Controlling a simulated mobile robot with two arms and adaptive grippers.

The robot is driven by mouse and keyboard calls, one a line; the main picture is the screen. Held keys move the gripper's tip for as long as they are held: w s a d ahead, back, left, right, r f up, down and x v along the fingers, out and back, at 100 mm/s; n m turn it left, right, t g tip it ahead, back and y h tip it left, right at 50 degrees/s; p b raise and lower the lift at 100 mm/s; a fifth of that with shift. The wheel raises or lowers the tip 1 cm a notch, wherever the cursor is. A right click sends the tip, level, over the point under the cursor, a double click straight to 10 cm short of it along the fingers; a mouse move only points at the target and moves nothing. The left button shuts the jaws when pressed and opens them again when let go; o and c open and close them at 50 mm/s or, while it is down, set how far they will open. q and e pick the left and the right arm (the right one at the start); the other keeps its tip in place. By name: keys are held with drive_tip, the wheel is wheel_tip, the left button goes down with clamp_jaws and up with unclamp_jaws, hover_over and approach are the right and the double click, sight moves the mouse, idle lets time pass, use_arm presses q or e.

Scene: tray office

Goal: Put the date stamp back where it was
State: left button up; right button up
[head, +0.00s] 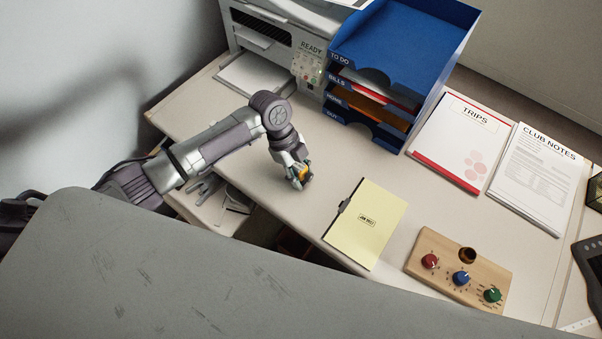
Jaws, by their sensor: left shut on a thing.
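My left gripper (298,182) is above the desk, left of the yellow pad, with its fingers pointing down. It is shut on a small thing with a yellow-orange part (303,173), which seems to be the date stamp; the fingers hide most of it. A wooden stand (425,262) near the front edge of the desk holds red, blue and green knobbed pieces. The yellow pad (382,205) bears a small black printed mark. My right gripper is not in view.
Blue stacked trays (400,45) and a white printer (262,32) stand at the back. The TRIPS sheet (455,150) and CLUB NOTES sheets (535,185) lie on the right. A dark tablet-like device (590,265) is at the right edge. Bare desk lies between trays and pad.

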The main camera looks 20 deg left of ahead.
use_arm(q)
drive_tip(key=shift+f, duration=0.2)
drive_tip(key=o, duration=0.9)
drive_tip(key=v, duration=1.2)
drive_tip(key=shift+r, duration=0.25)
